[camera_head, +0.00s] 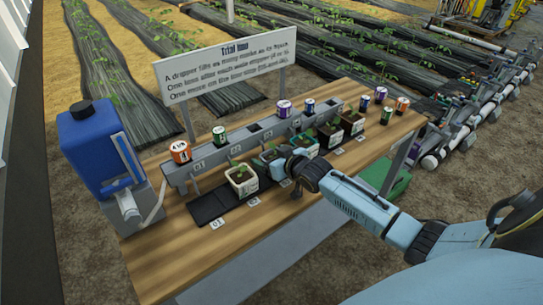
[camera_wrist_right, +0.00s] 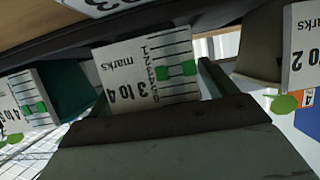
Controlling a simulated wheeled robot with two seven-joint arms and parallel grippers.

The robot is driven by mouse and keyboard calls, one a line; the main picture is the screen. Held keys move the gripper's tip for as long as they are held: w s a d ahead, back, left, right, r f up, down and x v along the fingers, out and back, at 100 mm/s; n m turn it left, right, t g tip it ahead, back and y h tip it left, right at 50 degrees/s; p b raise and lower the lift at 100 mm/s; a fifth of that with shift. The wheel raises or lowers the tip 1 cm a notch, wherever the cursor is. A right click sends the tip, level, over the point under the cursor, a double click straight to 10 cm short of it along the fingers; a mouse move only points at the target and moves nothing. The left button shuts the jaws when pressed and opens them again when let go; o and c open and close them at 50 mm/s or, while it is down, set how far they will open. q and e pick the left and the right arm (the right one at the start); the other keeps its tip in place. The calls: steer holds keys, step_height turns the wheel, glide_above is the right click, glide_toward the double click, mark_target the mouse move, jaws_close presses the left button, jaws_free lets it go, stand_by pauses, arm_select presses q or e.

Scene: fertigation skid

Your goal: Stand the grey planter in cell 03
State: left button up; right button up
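A row of planters with seedlings stands along the tray on the wooden bench. My right gripper (camera_head: 279,169) reaches in from the right to a dark greyish planter (camera_head: 268,154) in the middle of the row, partly hidden by the gripper. A white-fronted planter (camera_head: 242,181) stands to its left, a green-and-white one (camera_head: 307,144) to its right. In the right wrist view, a planter label (camera_wrist_right: 150,65) reading "3 to 4 marks" is close ahead, with dark grey-green surfaces below it. Whether the fingers grip the planter is not clear. Number cards (camera_head: 254,201) line the front; I cannot read 03 surely. My left gripper is out of view.
The black cell mat (camera_head: 207,207) at the left end is bare. A blue dispenser (camera_head: 98,145) stands at the bench's left. Coloured cans (camera_head: 180,152) stand behind the planters and at the right end. A sign (camera_head: 226,67) rises behind the bench.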

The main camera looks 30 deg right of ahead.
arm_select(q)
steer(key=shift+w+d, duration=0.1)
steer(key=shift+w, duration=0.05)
arm_select(e)
steer(key=shift+r, duration=0.2)
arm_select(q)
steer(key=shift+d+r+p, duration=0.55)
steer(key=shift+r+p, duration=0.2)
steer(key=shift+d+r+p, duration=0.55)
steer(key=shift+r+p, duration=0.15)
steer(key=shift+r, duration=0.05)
arm_select(e)
steer(key=a+v, duration=0.1)
steer(key=v, duration=1.1)
steer(key=shift+d, duration=0.45)
